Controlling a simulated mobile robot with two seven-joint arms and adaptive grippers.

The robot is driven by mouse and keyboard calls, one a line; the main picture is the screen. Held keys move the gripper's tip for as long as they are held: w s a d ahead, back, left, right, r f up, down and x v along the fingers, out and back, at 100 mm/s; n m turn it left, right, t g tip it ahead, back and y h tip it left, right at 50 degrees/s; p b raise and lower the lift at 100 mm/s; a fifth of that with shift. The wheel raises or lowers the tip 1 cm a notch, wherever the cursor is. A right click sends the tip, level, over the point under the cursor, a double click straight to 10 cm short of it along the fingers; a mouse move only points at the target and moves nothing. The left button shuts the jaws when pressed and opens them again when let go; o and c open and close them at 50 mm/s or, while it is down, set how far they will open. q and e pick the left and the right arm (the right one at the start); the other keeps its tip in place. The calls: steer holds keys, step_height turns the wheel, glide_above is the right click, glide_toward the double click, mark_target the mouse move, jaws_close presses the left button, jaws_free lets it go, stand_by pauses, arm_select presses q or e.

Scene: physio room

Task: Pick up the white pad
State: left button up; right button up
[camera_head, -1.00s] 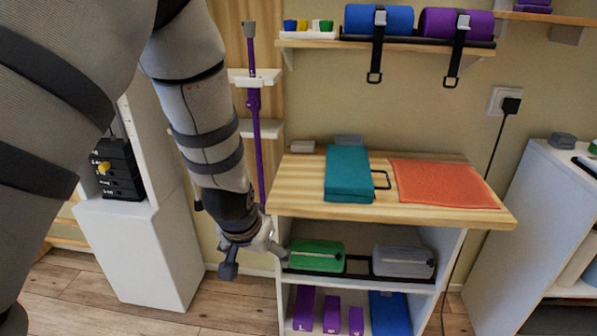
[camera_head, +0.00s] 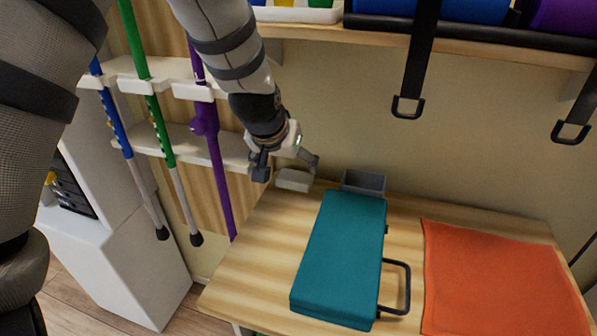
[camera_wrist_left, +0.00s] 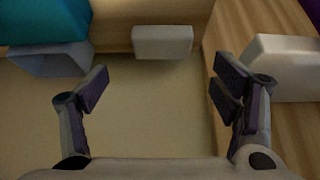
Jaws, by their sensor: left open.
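The white pad (camera_head: 294,180) is a small pale block at the back left of the wooden tabletop, near the wall. In the left wrist view the white pad (camera_wrist_left: 162,42) lies ahead, between the lines of the two fingers. My right gripper is not in view.
A grey open box (camera_head: 363,182) stands right of the pad. A teal block (camera_head: 342,255) with a black handle and an orange cloth (camera_head: 500,285) lie on the table (camera_head: 250,275). A white rack (camera_head: 205,145) holding poles is close left; a shelf with hanging straps is above.

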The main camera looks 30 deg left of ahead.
mark_target(294, 176)
arm_select(q)
steer(key=x, duration=0.4)
steer(key=b+x, duration=0.1)
steer(key=x, duration=0.4)
steer(key=shift+a, duration=0.25)
steer(key=shift+w, duration=0.1)
steer(key=shift+r, duration=0.2)
steer(key=shift+c, duration=0.2)
steer(key=c, duration=0.8)
